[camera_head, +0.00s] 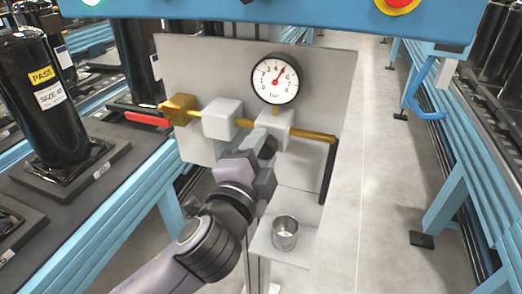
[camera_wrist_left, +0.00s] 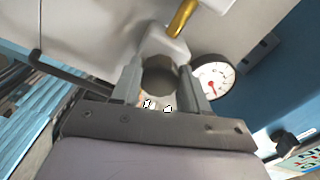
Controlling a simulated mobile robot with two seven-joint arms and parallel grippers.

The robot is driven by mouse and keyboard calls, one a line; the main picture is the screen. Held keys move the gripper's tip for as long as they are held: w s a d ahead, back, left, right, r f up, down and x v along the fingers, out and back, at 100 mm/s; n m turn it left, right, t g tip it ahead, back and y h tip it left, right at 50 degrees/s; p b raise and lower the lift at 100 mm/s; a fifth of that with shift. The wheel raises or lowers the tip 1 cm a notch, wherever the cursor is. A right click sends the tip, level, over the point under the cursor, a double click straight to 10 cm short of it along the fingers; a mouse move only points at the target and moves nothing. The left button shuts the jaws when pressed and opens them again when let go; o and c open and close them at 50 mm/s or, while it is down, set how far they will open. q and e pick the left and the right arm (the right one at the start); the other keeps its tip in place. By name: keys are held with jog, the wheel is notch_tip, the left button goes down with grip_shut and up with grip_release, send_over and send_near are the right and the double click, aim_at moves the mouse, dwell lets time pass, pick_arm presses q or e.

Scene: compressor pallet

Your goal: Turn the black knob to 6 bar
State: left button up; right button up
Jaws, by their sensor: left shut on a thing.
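The white-faced pressure gauge (camera_head: 275,79) stands above the brass pipe, its red needle pointing up and to the right, just past the 4; the exact reading is too small to be sure of. It also shows in the left wrist view (camera_wrist_left: 212,78). The black knob (camera_wrist_left: 159,80) sits on the pale regulator block (camera_head: 275,126), below the gauge. My left gripper (camera_head: 264,155) is shut on the knob, with one finger on each side of it in the left wrist view. In the head view the gripper hides most of the knob. My right gripper is not in view.
A brass valve (camera_head: 178,108) with a red lever (camera_head: 147,119) is at the pipe's left end, beside a pale block (camera_head: 221,118). A metal cup (camera_head: 285,232) stands on a small shelf below. A blue beam (camera_head: 270,22) crosses above. Open floor (camera_head: 385,200) lies to the right.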

pick_arm(q)
jog(key=shift+m, duration=1.1)
jog(key=o, duration=1.1)
jog(key=shift+c, duration=0.2)
jog(key=shift+s, duration=0.15)
jog(key=b+v, duration=0.1)
jog(key=v, duration=0.6)
